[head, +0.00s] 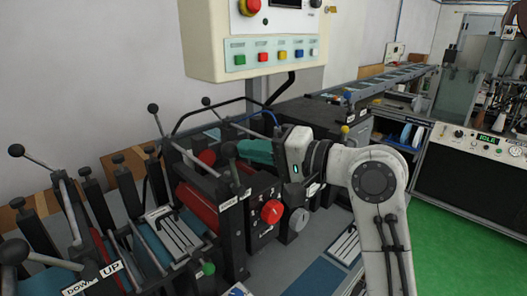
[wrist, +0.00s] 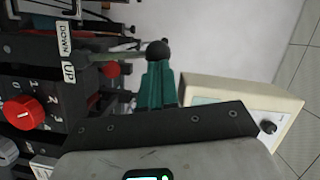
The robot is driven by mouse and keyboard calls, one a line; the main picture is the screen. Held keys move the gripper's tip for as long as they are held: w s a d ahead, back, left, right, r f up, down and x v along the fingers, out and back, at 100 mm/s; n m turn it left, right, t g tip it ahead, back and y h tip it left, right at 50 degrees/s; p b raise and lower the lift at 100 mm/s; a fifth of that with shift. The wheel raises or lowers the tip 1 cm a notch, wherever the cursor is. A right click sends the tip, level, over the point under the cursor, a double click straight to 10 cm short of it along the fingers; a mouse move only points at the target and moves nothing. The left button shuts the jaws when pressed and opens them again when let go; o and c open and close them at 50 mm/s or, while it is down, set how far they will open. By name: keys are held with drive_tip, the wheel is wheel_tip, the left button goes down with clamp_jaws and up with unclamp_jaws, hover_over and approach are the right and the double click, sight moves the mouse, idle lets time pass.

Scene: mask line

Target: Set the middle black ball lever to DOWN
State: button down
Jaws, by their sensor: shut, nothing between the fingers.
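A lever with a black ball (head: 229,150) stands at my fingertips, on the black frame beside the red roller. I take it for the middle ball lever, though the frames do not make this certain. In the wrist view the ball (wrist: 157,50) sits just beyond the fingertips, and its rod runs left towards the DOWN label (wrist: 65,38) and UP label (wrist: 69,73).
Other black ball levers stand left, one (head: 16,150) at the far left and one (head: 153,108) behind. A red knob (head: 271,211) and a green knob (head: 208,269) are on the machine front. A control box (head: 265,55) hangs above. Green floor (head: 455,220) is clear at right.

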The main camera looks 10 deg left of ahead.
drive_tip(key=shift+s+a+f+n+h, duration=0.2)
drive_tip(key=shift+s+a+n+h, duration=0.15)
drive_tip(key=shift+s+a+n, duration=0.5)
drive_tip(key=shift+s+a+f+n+h, duration=0.2)
drive_tip(key=shift+s+a+n+h, duration=0.25)
drive_tip(key=shift+s+n, duration=0.55)
drive_tip(key=shift+w+a, duration=0.1)
drive_tip(key=shift+w, duration=0.05)
drive_tip(key=shift+r+p, duration=0.1)
drive_tip(key=shift+p, duration=0.2)
